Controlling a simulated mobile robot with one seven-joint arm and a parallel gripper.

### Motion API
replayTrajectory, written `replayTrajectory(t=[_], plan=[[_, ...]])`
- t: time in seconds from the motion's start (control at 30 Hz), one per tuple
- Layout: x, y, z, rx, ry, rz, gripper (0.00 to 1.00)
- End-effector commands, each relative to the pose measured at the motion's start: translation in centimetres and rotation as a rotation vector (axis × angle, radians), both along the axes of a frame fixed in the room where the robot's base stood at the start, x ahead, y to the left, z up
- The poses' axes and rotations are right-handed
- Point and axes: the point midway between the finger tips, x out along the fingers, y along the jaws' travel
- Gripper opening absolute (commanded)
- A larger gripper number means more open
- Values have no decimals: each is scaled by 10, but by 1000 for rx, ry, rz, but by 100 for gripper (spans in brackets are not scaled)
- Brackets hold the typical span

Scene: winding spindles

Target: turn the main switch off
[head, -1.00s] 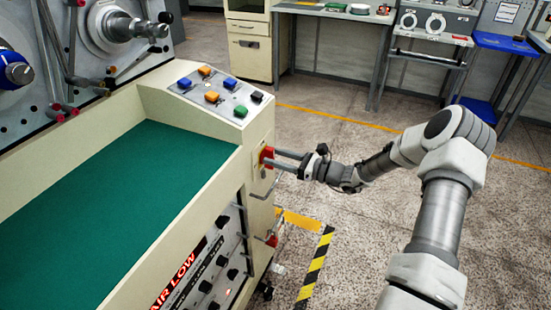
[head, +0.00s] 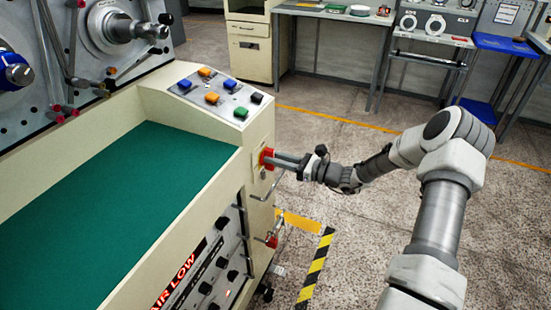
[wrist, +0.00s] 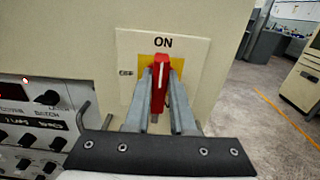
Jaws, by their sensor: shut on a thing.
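The main switch is a red handle (wrist: 160,85) on a yellow plate, on the right end of the cream machine. A white line on the handle points up to the word ON, and an OFF mark sits to the left of the plate. In the wrist view my gripper (wrist: 161,84) has one finger on each side of the handle and is shut on it. In the head view the red switch (head: 267,157) shows at the machine's end face, with my gripper (head: 273,158) reaching it from the right. The fingers hide part of the plate.
The machine's sloped panel (head: 213,94) with several coloured buttons is above the switch. A metal handle (head: 268,190) and another red knob (head: 271,240) are below it. A control panel (wrist: 30,130) is at the left.

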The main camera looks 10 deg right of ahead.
Motion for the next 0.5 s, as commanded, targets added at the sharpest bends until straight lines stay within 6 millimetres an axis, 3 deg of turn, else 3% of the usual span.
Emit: replayTrajectory(t=[0.5], plan=[[-3, 2, -3, -185, -254, 0, 0]])
